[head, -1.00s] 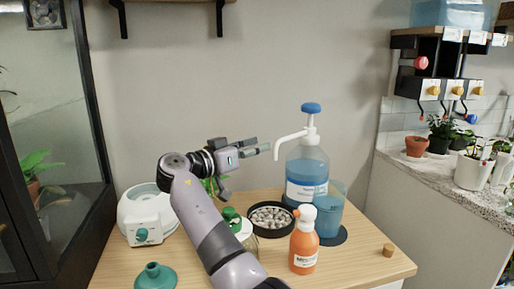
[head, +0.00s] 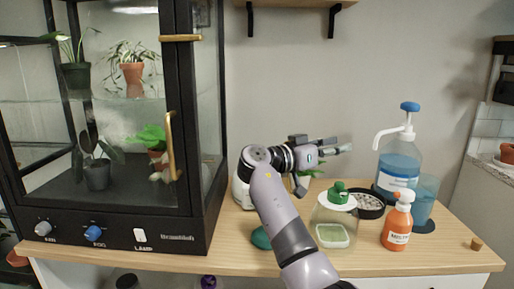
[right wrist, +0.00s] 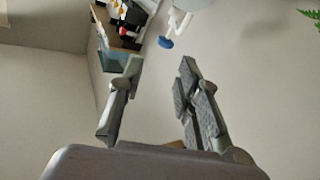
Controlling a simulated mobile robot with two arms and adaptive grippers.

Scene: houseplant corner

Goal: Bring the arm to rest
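My right arm (head: 280,212) reaches up over the wooden table in the head view. Its gripper (head: 343,147) is raised above the table, left of the blue pump bottle (head: 399,165) and apart from it. In the right wrist view the two fingers (right wrist: 160,66) stand wide apart with nothing between them, so the gripper is open and empty. My left gripper is in neither view.
A black glass plant cabinet (head: 190,233) stands left. A shelf (head: 290,3) hangs above.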

